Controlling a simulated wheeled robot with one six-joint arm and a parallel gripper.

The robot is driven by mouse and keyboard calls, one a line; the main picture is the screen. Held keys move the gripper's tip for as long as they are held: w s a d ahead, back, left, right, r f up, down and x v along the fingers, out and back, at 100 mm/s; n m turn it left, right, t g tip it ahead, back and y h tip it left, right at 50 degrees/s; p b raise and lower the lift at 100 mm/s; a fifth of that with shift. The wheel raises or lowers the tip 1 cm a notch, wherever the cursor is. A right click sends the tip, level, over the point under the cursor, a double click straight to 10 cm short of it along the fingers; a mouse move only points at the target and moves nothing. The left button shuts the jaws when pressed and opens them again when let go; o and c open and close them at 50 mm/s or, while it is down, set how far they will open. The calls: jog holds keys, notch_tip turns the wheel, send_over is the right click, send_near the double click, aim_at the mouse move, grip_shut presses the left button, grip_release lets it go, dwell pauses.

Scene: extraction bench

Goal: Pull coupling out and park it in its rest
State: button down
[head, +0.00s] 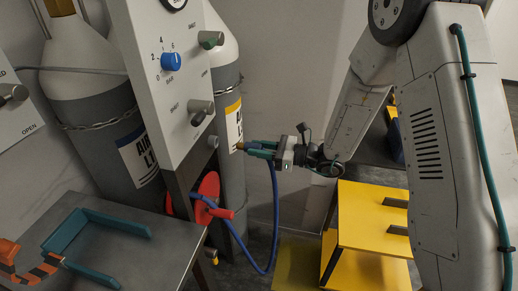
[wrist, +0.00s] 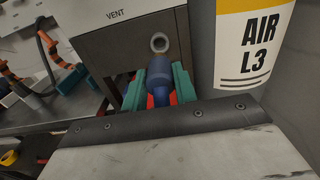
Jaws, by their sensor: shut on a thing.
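My gripper (head: 262,150) is shut on the coupling, with a teal finger on each side of it. The coupling (head: 240,146) has a brass tip pointing left toward the panel, and a blue hose (head: 275,215) hangs down from it. In the wrist view the coupling (wrist: 157,76) is a dark blue cylinder between my gripper's fingers (wrist: 159,92). The round port (head: 213,141) is on the panel post under VENT, and it also shows in the wrist view (wrist: 160,42). The tip looks apart from the port. A teal U-shaped bracket (head: 68,231), perhaps the rest, lies empty on the bench.
The grey bench (head: 165,245) is at lower left, with an orange and black striped piece (head: 40,268). Gas cylinders (head: 95,115) stand behind the panel (head: 165,100). A red hose reel (head: 207,193) hangs below it. A yellow stand (head: 370,215) is at right.

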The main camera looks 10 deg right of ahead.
aim_at(245, 146)
jog(key=shift+x, duration=2.55)
jog(key=shift+x, duration=1.6)
jog(key=c, duration=1)
grip_release()
jog(key=v, duration=0.7)
jog(key=shift+s+d, duration=0.1)
jog(key=shift+d, duration=0.25)
